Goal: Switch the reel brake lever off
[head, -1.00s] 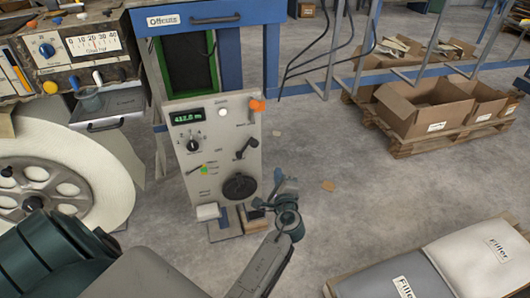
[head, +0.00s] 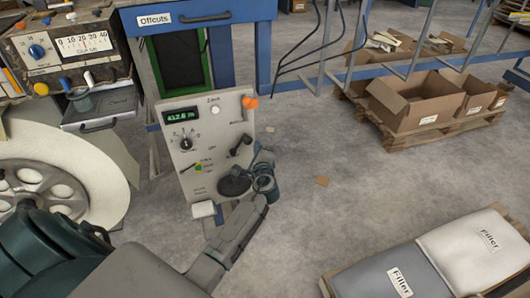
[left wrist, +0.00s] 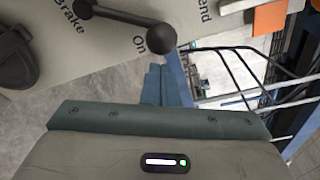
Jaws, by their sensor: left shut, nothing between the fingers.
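The reel brake lever (head: 240,145) is a dark lever with a ball knob on the grey control panel (head: 212,190). In the left wrist view the lever (left wrist: 125,22) points right, its ball end near top centre, with the word "Brake" printed beside its pivot end. My left gripper (head: 262,162) is just below and right of the lever in the head view. In the left wrist view its closed fingers (left wrist: 158,84) show empty below the ball knob, with a visible gap in the picture. I cannot tell the depth gap. My right gripper is not in view.
The panel also carries a green display (head: 182,115), a black round knob (head: 234,185) and an orange part (head: 249,103) at its top right corner. A large white reel (head: 100,175) stands at left. Filler bags (head: 465,250) lie at lower right. Open floor lies right of the panel.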

